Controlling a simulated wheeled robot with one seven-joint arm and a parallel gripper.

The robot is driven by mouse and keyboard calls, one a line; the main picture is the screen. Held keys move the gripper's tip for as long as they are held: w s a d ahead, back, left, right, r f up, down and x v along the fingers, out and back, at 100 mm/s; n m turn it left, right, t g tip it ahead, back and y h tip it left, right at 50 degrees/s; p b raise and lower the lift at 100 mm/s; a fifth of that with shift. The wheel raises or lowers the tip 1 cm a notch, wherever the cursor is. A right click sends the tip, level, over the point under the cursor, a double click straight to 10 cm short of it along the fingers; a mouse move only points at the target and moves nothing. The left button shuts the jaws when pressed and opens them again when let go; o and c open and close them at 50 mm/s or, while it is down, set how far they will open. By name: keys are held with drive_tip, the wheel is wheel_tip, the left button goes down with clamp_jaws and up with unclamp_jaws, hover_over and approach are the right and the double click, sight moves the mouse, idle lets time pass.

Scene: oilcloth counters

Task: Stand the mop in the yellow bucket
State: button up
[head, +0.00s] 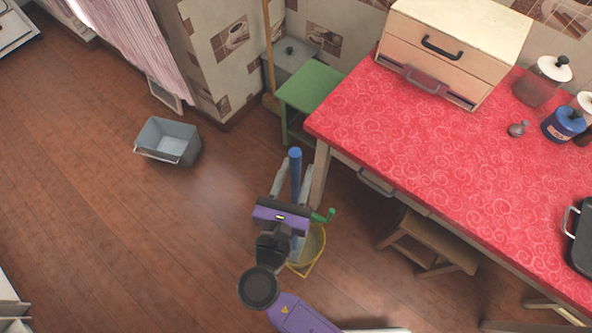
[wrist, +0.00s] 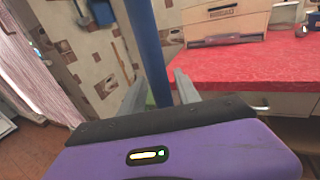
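The mop's blue handle (head: 295,165) stands nearly upright in the head view. It also shows in the wrist view (wrist: 146,40), running between my gripper's two fingers. My gripper (head: 293,180) is around the handle with its fingers apart. In the wrist view my gripper (wrist: 160,80) shows a gap beside the handle. The yellow bucket (head: 316,262) stands on the floor just below and behind my gripper, partly covered by it. The mop's lower end is mostly hidden, so I cannot tell for certain whether it is inside the bucket.
A small green-ended part (head: 329,214) sticks out beside my gripper. The red counter (head: 420,150) is close on the right, with a wooden stool (head: 430,240) below it. A green stool (head: 312,85) stands behind. A grey bin (head: 170,141) is at left amid open floor.

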drive_tip(key=shift+o, duration=0.2)
drive_tip(key=shift+f, duration=0.15)
drive_tip(key=shift+s, duration=0.1)
drive_tip(key=v, duration=0.7)
drive_tip(key=shift+s+a, duration=0.1)
drive_tip(key=shift+s, duration=0.25)
drive_tip(key=a+f+m+g+y, duration=0.2)
drive_tip(key=a+f+m+y, duration=0.15)
drive_tip(key=a+y, duration=0.35)
drive_tip(key=s+d+f+m+g+y, duration=0.1)
drive_tip(key=s+d+m+g+y, duration=0.15)
drive_tip(key=s+m+y, duration=0.4)
drive_tip(key=s+d+r+m+h, duration=0.3)
drive_tip(key=s+d+r+m, duration=0.1)
drive_tip(key=d+m, duration=0.3)
drive_tip(key=s+d+r+m+t+h, duration=0.1)
drive_tip(key=s+d+r+m, duration=0.3)
drive_tip(key=d+m, duration=0.4)
drive_tip(key=s+d+r+m+t+h, duration=0.1)
drive_tip(key=s+d+r+m+h, duration=0.3)
drive_tip(key=d+m, duration=0.3)
drive_tip(key=s+d+r, duration=0.1)
drive_tip(key=d, duration=0.3)
drive_tip(key=shift+s+d+m+h, duration=0.2)
drive_tip(key=shift+d+m+h, duration=0.15)
drive_tip(key=shift+m, duration=0.05)
